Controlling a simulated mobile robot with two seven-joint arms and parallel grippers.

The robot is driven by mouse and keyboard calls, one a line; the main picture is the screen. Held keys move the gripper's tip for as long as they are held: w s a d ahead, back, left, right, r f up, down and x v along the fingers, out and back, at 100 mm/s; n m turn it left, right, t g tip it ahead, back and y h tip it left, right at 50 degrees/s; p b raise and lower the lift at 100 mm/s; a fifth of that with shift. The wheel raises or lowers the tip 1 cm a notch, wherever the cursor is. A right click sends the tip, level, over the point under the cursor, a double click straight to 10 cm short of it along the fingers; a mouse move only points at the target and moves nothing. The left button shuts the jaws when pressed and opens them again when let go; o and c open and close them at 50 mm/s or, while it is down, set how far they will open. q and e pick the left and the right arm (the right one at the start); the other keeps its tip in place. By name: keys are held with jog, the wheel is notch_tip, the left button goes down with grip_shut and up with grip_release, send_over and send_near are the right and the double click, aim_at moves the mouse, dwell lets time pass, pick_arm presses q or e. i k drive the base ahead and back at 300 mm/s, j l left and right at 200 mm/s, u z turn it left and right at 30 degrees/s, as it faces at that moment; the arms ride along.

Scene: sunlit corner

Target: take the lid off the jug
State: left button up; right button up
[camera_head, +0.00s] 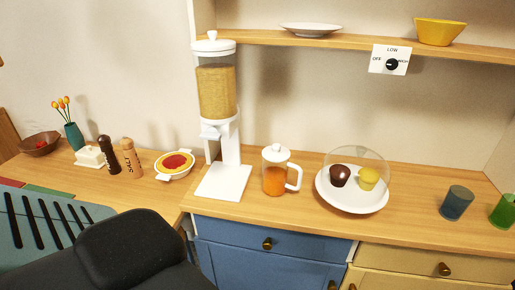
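The jug (273,180) stands upright on the wooden counter, right of the white dispenser. It is see-through with orange liquid inside and a white handle on its right side. Its white lid (276,153), with a round knob, sits on top of it. Neither of my grippers shows in the head view.
A tall white dispenser (231,155) with grain stands close left of the jug. A white plate (352,199) with two muffins under a clear dome is to its right. Blue (456,203) and green (505,211) cups stand far right. A shelf (300,40) runs above. The counter's front edge before the jug is clear.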

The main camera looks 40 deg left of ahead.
aim_at(276, 152)
jog(key=i+l+u, duration=0.25)
jog(key=u, duration=0.15)
jog(key=i+l+u, duration=0.25)
jog(key=l+u, duration=0.15)
jog(key=i+l+u, duration=0.15)
jog(key=l, duration=0.3)
jog(key=i+l+u, duration=0.15)
jog(key=l, duration=0.25)
